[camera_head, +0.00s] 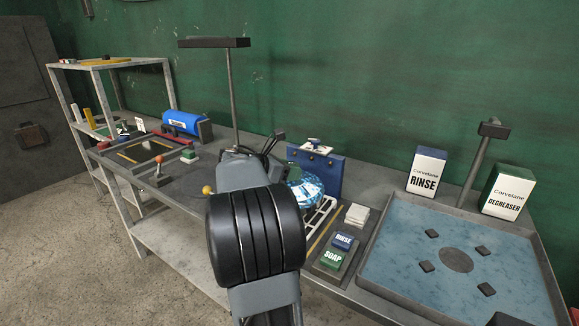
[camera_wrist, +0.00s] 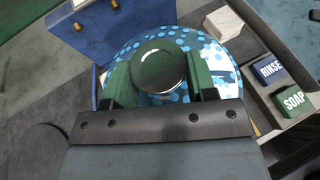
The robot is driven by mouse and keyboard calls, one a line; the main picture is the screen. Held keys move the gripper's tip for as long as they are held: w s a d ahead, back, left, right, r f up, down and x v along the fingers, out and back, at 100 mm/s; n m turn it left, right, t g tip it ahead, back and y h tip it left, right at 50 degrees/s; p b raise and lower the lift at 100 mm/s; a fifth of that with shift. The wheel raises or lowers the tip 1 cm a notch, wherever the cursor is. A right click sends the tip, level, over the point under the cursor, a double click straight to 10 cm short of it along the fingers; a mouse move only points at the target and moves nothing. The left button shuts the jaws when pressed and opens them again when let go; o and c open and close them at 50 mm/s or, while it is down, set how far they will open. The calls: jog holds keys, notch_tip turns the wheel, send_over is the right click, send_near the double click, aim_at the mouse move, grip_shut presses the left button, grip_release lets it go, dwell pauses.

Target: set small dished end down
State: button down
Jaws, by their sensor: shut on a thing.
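The small dished end is a shiny round dish with blue patches and dots; it shows in the wrist view (camera_wrist: 217,55) and, partly behind my arm, in the head view (camera_head: 308,188). My gripper (camera_wrist: 160,80) has its green-padded jaws on either side of a round, dark, glossy piece at the dish's middle, and it is shut on it. The dish's near part is hidden by the jaws and palm. In the head view my arm covers the jaws. I cannot tell whether the dish touches anything below it.
White pads (camera_head: 356,215), RINSE (camera_head: 343,241) and SOAP (camera_head: 332,260) blocks are close by. A water basin (camera_head: 400,225) fills the right. A post (camera_head: 231,95) rises behind my arm.

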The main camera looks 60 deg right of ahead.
jog(key=shift+w+d+f, duration=0.5)
jog(key=shift+d+f, duration=0.2)
jog(key=shift+f, duration=0.2)
jog(key=shift+f+b, duration=0.3)
jog(key=shift+f, duration=1.2)
jog(key=shift+f, duration=0.2)
jog(key=shift+c, duration=2.2)
grip_release()
jog(key=shift+f, duration=0.1)
